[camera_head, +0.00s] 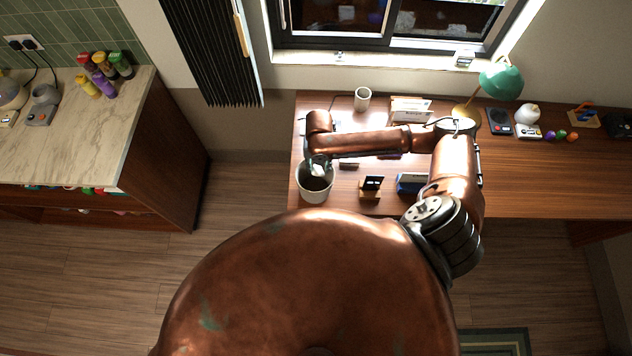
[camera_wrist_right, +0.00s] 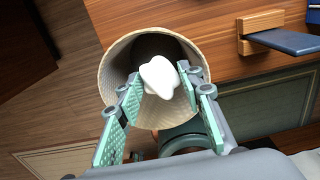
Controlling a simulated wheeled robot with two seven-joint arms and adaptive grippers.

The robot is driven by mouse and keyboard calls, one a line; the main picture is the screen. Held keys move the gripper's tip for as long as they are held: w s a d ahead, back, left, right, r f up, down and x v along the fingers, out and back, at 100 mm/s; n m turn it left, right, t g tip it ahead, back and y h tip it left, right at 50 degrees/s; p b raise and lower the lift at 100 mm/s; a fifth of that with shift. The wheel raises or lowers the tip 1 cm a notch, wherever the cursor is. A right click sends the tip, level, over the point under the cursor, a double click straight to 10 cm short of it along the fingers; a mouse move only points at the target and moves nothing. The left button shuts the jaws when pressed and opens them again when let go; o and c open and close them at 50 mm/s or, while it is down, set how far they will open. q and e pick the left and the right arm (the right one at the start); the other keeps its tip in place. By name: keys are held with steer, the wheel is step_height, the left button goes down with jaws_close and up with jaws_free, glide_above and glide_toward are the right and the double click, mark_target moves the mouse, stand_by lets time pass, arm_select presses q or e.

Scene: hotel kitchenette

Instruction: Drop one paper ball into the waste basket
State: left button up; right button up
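The waste basket (camera_head: 314,196) is a pale, round, open-topped bin at the front left corner of the wooden desk; it also shows in the right wrist view (camera_wrist_right: 112,72), with its dark inside visible. A white paper ball (camera_wrist_right: 158,77) sits between the fingertips of my right gripper (camera_wrist_right: 160,80), which appears shut on it. The ball is in front of the basket's opening in that view. In the head view my right gripper (camera_head: 318,167) points down over the basket, and the ball is a small white patch, partly hidden. My left gripper is not in view.
The desk (camera_head: 540,180) holds a white cup (camera_head: 362,99), a green lamp (camera_head: 501,80), a small wooden stand (camera_head: 371,187) and several small items. A marble counter (camera_head: 80,140) stands at left. Open floor (camera_head: 245,185) lies between the counter and the desk.

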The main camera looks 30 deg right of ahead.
steer(key=o, duration=0.4)
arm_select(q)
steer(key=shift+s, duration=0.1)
arm_select(e)
step_height(320, 180, up, 12)
stand_by(0.5)
stand_by(0.3)
